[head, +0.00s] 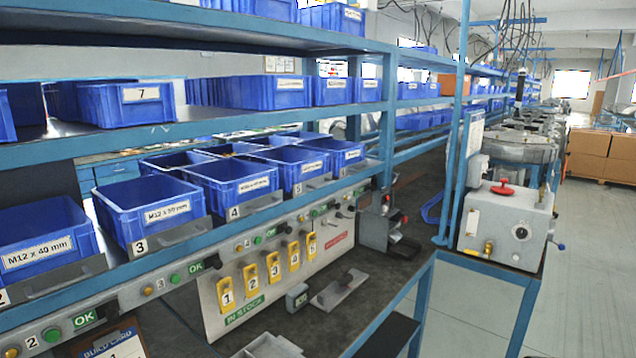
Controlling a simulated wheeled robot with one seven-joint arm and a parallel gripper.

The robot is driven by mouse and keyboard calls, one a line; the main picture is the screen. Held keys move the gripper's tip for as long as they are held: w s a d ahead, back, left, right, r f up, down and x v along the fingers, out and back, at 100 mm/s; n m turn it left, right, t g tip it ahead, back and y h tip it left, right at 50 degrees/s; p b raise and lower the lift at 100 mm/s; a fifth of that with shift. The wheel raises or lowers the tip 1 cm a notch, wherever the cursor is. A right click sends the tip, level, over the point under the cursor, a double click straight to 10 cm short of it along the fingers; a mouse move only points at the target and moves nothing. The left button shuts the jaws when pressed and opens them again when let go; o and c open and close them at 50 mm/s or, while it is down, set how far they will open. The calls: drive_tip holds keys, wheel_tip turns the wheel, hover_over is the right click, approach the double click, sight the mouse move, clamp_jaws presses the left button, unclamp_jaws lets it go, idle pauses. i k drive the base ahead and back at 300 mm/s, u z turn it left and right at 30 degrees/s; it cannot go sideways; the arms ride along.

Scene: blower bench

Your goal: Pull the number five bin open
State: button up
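The number five bin (284,157) is a blue open-topped bin on the lower sloped shelf. A grey plate marked 5 (298,188) sits at its lower front, and its white front label is too small to read. It stands in line with its neighbours, between the number four bin (215,187) on its left and another blue bin (350,153) on its right. Its inside is mostly hidden from this angle. My gripper is not in view.
The number three bin (128,219) stands further left. Below the row are a button rail (150,290) and a panel of numbered yellow tags (274,267). A blue upper shelf edge (250,122) runs above the bins. The grey floor (590,230) at right is open.

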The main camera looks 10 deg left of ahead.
sight(300, 171)
drive_tip(key=u, duration=0.15)
drive_tip(key=i, duration=1.05)
drive_tip(key=z, duration=0.25)
